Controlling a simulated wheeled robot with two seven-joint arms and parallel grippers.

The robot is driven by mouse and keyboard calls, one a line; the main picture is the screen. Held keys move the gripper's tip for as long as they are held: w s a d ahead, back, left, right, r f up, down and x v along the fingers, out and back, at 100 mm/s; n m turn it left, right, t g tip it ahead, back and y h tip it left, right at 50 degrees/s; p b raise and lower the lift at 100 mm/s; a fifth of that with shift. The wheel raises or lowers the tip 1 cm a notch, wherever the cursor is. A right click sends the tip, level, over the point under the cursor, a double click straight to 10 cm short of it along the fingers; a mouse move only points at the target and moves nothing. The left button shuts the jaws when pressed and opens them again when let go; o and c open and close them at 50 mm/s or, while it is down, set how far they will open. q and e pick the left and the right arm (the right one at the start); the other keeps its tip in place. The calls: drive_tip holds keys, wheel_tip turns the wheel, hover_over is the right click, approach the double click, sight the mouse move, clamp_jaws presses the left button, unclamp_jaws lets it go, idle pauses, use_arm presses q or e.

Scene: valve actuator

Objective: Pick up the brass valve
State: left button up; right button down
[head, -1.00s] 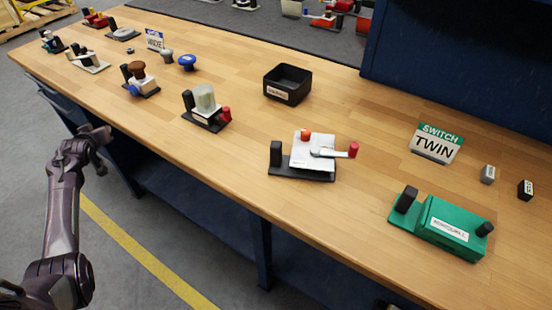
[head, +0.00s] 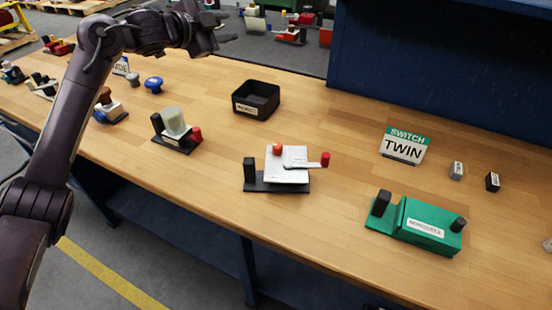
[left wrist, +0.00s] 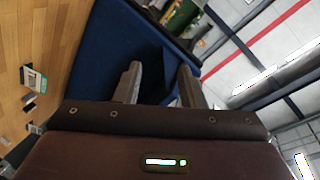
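I cannot clearly make out a brass valve in these frames. A small pale metallic piece (head: 547,245) is cut off by the right edge of the head view, and I cannot tell what it is. My left gripper (head: 226,28) is raised high above the far left part of the bench in the head view. In the left wrist view its two fingers (left wrist: 159,82) stand apart with nothing between them. My right gripper is in neither view.
The wooden bench (head: 330,130) carries a black bin (head: 256,101), a white-plate lever device (head: 286,166), a green box device (head: 420,222), a TWIN sign (head: 405,147) and a glass-jar device (head: 174,128). A dark blue panel (head: 430,65) rises behind the bench.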

use_arm(q)
drive_tip(key=s+d+f+m+g+y, duration=0.1)
drive_tip(key=s+d+f+m+g, duration=0.2)
drive_tip(key=s+d+m, duration=0.3)
drive_tip(key=s+d+f+m+g, duration=0.3)
drive_tip(key=s+d+f+m, duration=0.15)
drive_tip(key=d, duration=0.45)
drive_tip(key=m+g+y, duration=0.2)
drive_tip(key=m+y, duration=0.5)
approach(250, 161)
drive_tip(key=f, duration=0.1)
drive_tip(key=shift+m, duration=0.25)
drive_tip(key=x, duration=0.7)
drive_tip(key=shift+w+r, duration=0.1)
drive_tip(key=shift+w, duration=0.1)
drive_tip(key=x, duration=0.6)
drive_tip(key=shift+s+a, duration=0.1)
drive_tip(key=shift+a, duration=0.15)
drive_tip(key=shift+r, duration=0.1)
clamp_jaws()
